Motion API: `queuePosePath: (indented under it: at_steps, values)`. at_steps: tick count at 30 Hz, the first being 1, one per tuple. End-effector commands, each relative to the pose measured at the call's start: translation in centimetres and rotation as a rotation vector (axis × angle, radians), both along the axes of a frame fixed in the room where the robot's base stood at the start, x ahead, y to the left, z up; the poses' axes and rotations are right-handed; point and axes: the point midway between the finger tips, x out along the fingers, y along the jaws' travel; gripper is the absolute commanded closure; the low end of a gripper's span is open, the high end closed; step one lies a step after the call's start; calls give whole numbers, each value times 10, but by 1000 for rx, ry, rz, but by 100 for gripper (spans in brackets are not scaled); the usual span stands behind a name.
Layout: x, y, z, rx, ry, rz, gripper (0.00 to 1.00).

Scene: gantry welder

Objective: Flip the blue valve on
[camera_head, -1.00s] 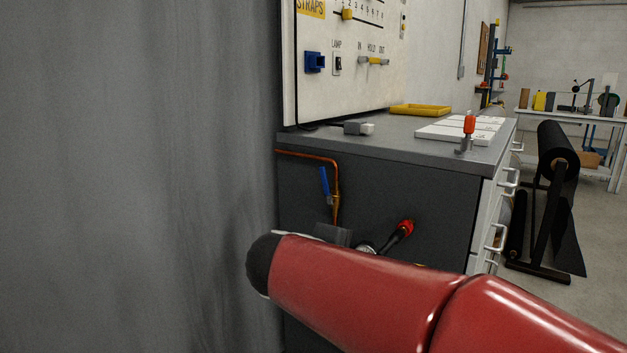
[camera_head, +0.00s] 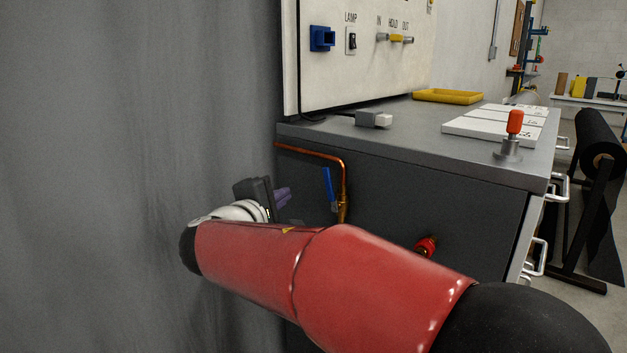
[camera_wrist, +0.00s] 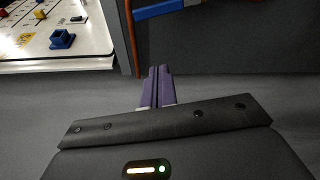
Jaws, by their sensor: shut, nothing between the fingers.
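The blue valve handle (camera_head: 328,187) stands nearly upright, tilted slightly, just left of a copper pipe (camera_head: 345,175) on the dark cabinet side. Its lower end meets the brass valve body (camera_head: 342,208). My gripper (camera_head: 286,195) is left of the handle, apart from it, with its purple fingers pointing right toward the cabinet. The fingers are shut and empty. In the wrist view, the closed fingertips (camera_wrist: 159,70) are below the blue handle (camera_wrist: 165,8), which is cut by the top edge. My red arm hides the area below the valve.
A grey curtain-like surface (camera_head: 120,150) fills the left, close to my gripper. The cabinet worktop (camera_head: 420,150) overhangs above the pipe. A red knob (camera_head: 426,246) sticks out lower right of the valve, partly behind my arm. A control panel (camera_head: 370,70) stands above.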

Motion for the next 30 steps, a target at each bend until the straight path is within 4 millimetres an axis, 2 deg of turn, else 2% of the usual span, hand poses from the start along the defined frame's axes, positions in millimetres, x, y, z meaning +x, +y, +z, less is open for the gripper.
queuePosePath:
  at_steps: [5, 16, 22, 30]
  values:
    - [21, -9, -1, -1, 0, -4, 100]
    - [94, -34, -8, -2, 2, -4, 100]
    - [74, -56, 1, 1, 0, -1, 100]
    - [68, -64, 2, 0, 1, -1, 100]
